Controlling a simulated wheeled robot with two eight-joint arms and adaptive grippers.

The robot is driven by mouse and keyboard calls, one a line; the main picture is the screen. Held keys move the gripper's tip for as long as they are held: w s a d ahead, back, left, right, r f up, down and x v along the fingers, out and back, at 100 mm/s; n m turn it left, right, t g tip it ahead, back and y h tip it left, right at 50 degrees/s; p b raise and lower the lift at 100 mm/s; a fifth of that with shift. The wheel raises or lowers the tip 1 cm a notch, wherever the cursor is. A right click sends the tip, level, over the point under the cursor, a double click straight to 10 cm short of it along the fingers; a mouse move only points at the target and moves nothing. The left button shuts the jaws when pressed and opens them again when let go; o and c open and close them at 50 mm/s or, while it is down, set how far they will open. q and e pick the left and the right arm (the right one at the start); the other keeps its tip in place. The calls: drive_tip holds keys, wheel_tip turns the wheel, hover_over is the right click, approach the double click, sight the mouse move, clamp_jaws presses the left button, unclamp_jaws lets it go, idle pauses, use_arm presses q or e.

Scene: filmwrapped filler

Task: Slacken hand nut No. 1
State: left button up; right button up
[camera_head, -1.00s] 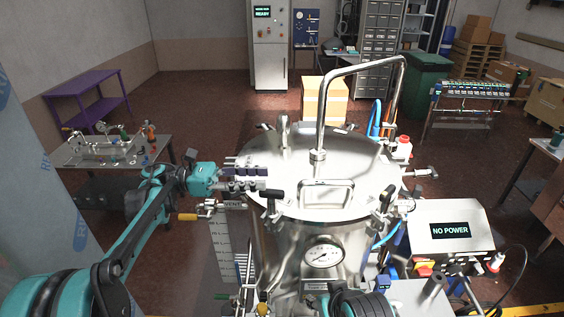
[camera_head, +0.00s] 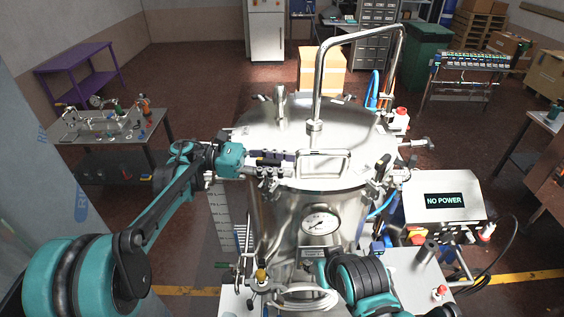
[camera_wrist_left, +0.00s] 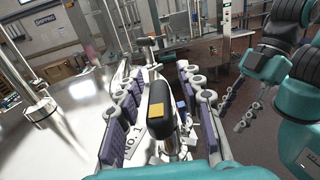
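Hand nut No. 1, with a black grip (camera_wrist_left: 158,112) and an orange patch, stands at the lid's rim beside a "NO. 1" label (camera_wrist_left: 132,142) in the left wrist view. My left gripper (camera_wrist_left: 157,100) is open, with one purple-padded finger on each side of the grip; gaps show on both sides.
A lid handle (camera_head: 324,163) rises just right of my left gripper. A tall bent pipe (camera_head: 319,85) stands on the lid. Another black clamp grip (camera_wrist_left: 147,42) is farther along the rim. A gauge (camera_head: 320,222) is below, and a control box (camera_head: 443,201) is at the right.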

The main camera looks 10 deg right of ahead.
use_arm(q)
clamp_jaws()
